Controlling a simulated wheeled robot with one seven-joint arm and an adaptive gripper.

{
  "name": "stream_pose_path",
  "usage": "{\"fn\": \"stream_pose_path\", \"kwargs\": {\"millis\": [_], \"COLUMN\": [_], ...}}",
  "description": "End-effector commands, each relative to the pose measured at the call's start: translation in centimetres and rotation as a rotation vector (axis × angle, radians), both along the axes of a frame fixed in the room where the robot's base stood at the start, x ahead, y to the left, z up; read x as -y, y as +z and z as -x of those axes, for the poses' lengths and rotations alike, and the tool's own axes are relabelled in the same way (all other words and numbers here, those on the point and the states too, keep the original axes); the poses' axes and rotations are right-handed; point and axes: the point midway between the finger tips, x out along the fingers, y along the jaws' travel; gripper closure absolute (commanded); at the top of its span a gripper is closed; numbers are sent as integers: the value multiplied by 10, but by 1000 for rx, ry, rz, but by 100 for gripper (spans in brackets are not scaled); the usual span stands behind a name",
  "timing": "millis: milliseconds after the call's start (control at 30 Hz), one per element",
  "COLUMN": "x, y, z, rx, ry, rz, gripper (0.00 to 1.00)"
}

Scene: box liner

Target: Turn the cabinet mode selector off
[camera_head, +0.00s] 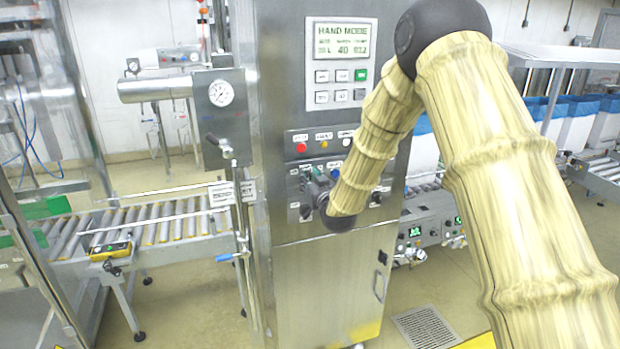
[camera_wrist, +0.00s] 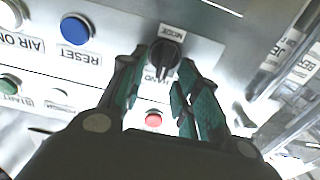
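The cabinet (camera_head: 330,285) is a tall steel box with a control panel; its display reads HAND MODE. The mode selector (camera_wrist: 166,52) is a black round knob with a pale pointer mark, under an upside-down MODE label in the wrist view. A partly covered label, seemingly HAND, lies beside it. My gripper (camera_wrist: 163,66) has its two green-grey fingers apart, with the fingertips at either side of the knob's near edge. Contact with the knob cannot be told. In the head view my gripper (camera_head: 318,188) is at the panel, mostly hidden by my arm, which also hides the selector.
A blue RESET button (camera_wrist: 76,30), a white AIR ON button (camera_wrist: 12,14), a green START button (camera_wrist: 10,84) and a red button (camera_wrist: 153,119) lie near my fingers. A roller conveyor (camera_head: 150,228) runs left of the cabinet. Open floor lies in front.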

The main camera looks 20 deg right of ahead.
Motion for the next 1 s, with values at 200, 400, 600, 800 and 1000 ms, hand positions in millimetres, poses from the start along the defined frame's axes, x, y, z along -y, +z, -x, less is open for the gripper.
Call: {"fn": "stream_pose_path", "kwargs": {"millis": [200,400,600,800,1000], "x": [0,0,-1,-2,-5], "y": [0,0,-1,-5,-7], "z": [0,0,0,0,1], "rx": [0,0,1,4,11], "ry": [0,0,0,1,1], "rz": [0,0,20,106,256], "gripper": [92,100,100,100,100]}}
